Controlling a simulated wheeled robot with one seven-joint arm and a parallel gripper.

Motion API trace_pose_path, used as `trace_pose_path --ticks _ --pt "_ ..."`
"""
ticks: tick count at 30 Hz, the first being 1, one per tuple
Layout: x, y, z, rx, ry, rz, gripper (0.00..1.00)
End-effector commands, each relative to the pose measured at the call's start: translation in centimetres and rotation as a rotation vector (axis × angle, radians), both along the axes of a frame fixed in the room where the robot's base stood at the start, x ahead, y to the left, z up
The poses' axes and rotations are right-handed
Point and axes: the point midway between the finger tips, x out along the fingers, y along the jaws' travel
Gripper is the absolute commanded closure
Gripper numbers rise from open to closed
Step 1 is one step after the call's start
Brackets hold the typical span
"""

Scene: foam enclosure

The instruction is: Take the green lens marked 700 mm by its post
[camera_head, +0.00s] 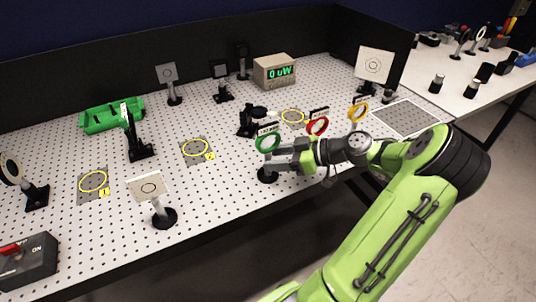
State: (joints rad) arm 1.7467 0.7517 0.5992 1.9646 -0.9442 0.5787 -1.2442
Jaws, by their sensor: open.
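The green lens (267,143) stands upright near the front edge of the perforated board. It is a green ring with a label on top, too small to read for certain. Its dark round base (268,175) rests on the board. My gripper (275,159) reaches in from the right at the height of the lens's post, just below the ring. Its fingers are open and lie around or beside the post. They hide most of the post, so I cannot tell whether they touch it.
A red lens (317,125) and a yellow lens (358,111) stand close to the right, beside my arm. A black mount (246,121) is just behind the green lens. A square target (149,187) stands to the left. Yellow circles (196,148) mark free spots on the board.

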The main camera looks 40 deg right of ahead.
Motion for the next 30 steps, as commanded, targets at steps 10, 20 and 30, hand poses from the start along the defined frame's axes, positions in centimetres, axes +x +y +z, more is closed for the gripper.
trace_pose_path --ticks 10,20,30 --pt "2.1 1.3 -1.1 0.001 0.001 0.001 0.5" --pt "2.1 1.3 -1.0 0.001 0.001 0.001 0.94" --pt "2.1 1.3 -1.0 0.0 -0.001 0.001 1.0"
